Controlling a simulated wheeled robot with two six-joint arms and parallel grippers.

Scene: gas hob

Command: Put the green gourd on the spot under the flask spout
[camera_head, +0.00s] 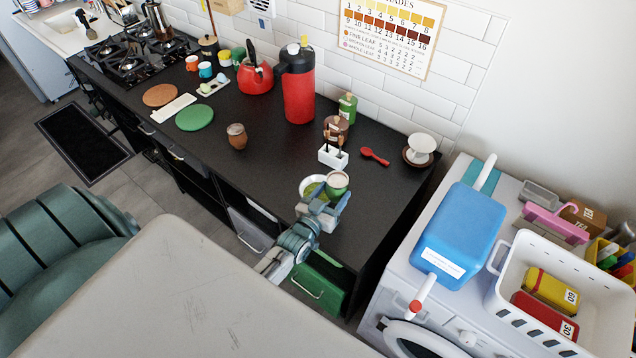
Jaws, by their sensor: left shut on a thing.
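The green gourd (337,182), a small rounded cup with a pale top, is near the front edge of the dark counter at right. My left gripper (326,207) is shut on it from the front; the fingers hide its lower part, so I cannot tell whether it touches the counter. The tall red flask (299,97) with a dark top stands upright against the tiled wall. Its dark spout seems to point left. I see no clear mark on the counter (270,118) below it. My right gripper is not in view.
A green-and-white dish (312,187) sits just left of the gourd.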

